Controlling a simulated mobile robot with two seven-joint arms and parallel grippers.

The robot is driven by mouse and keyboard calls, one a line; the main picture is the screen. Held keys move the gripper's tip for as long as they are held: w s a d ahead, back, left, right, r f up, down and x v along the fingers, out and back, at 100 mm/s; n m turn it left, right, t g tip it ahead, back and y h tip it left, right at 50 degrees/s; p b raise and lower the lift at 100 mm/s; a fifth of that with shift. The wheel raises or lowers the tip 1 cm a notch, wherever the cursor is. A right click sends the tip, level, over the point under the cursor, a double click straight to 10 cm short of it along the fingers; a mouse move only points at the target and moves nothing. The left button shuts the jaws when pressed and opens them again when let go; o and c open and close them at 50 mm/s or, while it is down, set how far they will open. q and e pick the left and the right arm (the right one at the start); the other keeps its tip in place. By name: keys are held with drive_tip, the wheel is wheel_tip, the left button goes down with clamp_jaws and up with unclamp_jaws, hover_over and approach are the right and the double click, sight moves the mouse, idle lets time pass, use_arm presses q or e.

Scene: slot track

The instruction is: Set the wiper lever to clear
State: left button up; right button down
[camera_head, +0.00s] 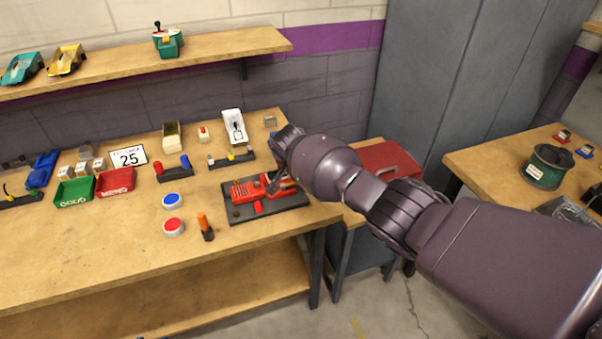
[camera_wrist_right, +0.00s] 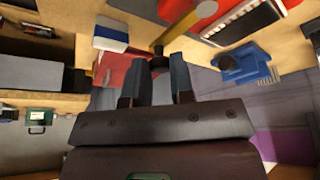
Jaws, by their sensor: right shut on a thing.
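A red controller device (camera_head: 250,190) sits on a dark base plate (camera_head: 240,214) near the front right of the workbench. My right gripper (camera_head: 281,185) reaches down over its right part and hides some of it. In the right wrist view a tan, bar-like wiper lever (camera_wrist_right: 172,30) runs from a grey round pivot (camera_wrist_right: 206,8) to a dark knob between my right fingertips (camera_wrist_right: 159,68). The gripper is shut on the knob end of the lever. The position labels are too small or hidden to read. My left gripper is out of view.
On the bench stand a green tray (camera_head: 74,192), a red tray (camera_head: 115,182), a blue button (camera_head: 171,200), a red button (camera_head: 173,227) and an orange-handled tool (camera_head: 205,227). A shelf (camera_head: 220,49) runs above. Bare bench lies at the front left.

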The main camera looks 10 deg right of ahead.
drive_tip(key=c, duration=1)
unclamp_jaws()
drive_tip(key=shift+p+v, duration=1.2)
drive_tip(key=shift+v, duration=4.2)
